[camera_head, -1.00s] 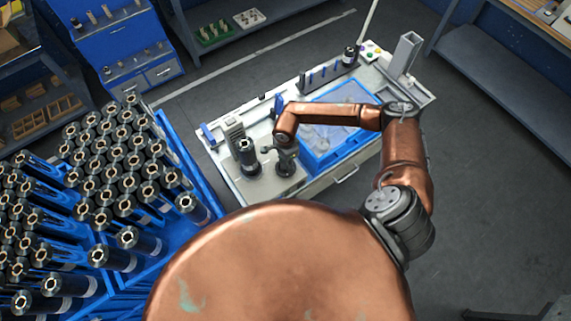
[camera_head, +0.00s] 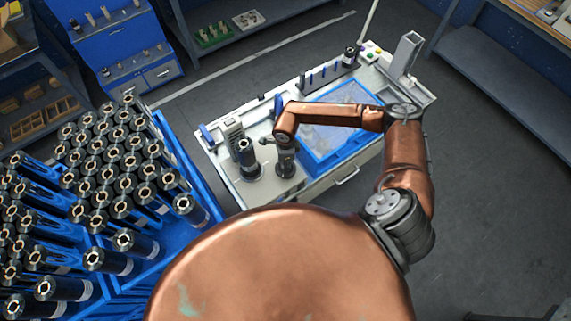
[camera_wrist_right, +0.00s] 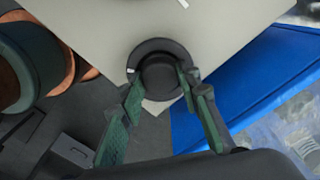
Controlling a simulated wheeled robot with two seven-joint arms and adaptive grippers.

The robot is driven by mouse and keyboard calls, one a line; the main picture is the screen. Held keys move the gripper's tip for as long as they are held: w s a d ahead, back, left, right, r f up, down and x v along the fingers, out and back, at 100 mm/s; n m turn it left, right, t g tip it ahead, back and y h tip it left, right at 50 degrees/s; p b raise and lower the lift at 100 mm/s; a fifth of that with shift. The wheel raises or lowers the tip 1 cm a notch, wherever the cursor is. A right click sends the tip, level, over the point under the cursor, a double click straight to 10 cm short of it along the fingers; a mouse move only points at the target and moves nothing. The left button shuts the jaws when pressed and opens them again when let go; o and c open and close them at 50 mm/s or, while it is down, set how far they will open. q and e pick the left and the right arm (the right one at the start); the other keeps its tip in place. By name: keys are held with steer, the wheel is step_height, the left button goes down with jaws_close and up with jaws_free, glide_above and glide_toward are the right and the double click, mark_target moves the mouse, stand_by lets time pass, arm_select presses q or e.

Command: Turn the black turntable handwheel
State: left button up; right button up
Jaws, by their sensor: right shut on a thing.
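The black handwheel (camera_wrist_right: 158,74) is a round dark knob on a wider dark disc, with a small white mark on the rim at left. It shows near the middle of the right wrist view. My right gripper (camera_wrist_right: 160,92) has its two green-padded fingers on either side of the knob and is shut on it. In the head view my right gripper (camera_head: 285,163) points down at the light workbench, just right of a dark upright roll on its round base (camera_head: 247,162); the handwheel is hidden under it there. My left gripper is in neither view.
The workbench (camera_head: 227,176) carries a blue-framed clear panel (camera_head: 338,132) right of the gripper. A blue rack (camera_head: 186,158) full of dark rolls stands close at left. Grey floor is free at the right (camera_head: 490,190).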

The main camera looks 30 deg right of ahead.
steer(key=o, duration=1.2)
steer(key=shift+c, duration=0.2)
step_height(320, 180, up, 12)
